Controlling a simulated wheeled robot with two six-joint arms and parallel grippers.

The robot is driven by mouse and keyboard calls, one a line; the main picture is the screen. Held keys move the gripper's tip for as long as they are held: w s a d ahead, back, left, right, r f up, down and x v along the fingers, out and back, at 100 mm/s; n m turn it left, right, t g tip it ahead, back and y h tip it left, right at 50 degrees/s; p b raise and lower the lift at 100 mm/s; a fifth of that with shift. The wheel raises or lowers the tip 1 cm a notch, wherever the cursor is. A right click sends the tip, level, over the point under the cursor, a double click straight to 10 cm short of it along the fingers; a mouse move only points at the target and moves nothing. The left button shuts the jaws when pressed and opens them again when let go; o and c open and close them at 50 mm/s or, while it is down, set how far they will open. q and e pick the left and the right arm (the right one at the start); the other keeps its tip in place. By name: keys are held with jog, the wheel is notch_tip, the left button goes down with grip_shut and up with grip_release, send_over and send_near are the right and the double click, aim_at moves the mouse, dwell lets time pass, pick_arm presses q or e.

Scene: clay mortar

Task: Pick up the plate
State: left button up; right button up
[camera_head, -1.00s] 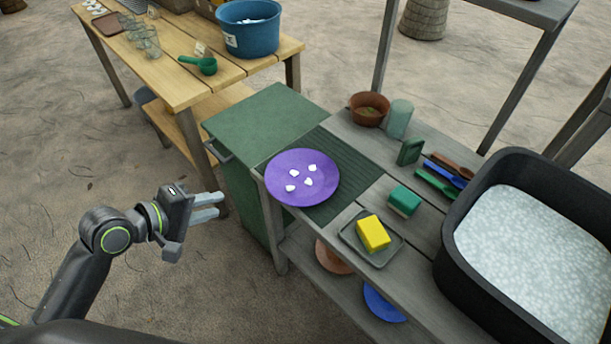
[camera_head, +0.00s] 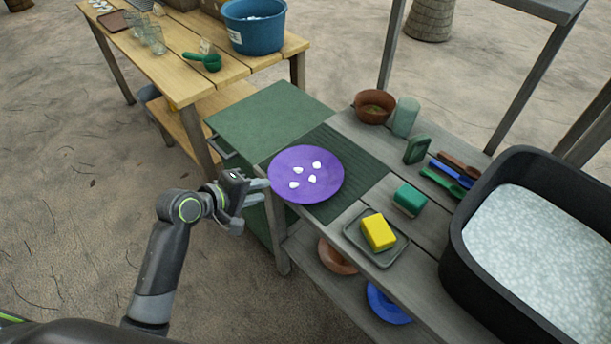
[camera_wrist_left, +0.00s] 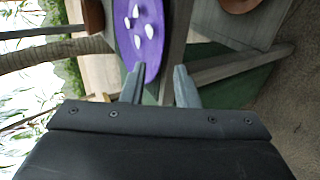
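The purple plate (camera_head: 289,163) lies on the green ribbed mat near the front left edge of the grey bench, with several small white pieces on it. It also shows in the left wrist view (camera_wrist_left: 152,50). My left gripper (camera_head: 264,190) is just left of the plate's rim, with its fingers pointing at it. In the left wrist view the fingers (camera_wrist_left: 160,84) are apart, and the plate's edge appears close to the tips and towards the left finger. I cannot tell whether they touch. My right gripper is not in view.
A yellow sponge (camera_head: 379,232) sits on a grey tray (camera_head: 362,247) right of the plate. A green block (camera_head: 410,198), brown bowl (camera_head: 375,104) and black foam-filled basin (camera_head: 451,262) stand farther along. A blue plate (camera_head: 387,306) lies on the lower shelf.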

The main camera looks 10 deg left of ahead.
aim_at(273, 187)
pick_arm(q)
jog(key=x, duration=0.4)
jog(key=shift+w+d+f, duration=0.1)
jog(key=shift+w+f, duration=0.05)
jog(key=shift+w, duration=0.05)
jog(key=shift+c, duration=0.3)
grip_shut()
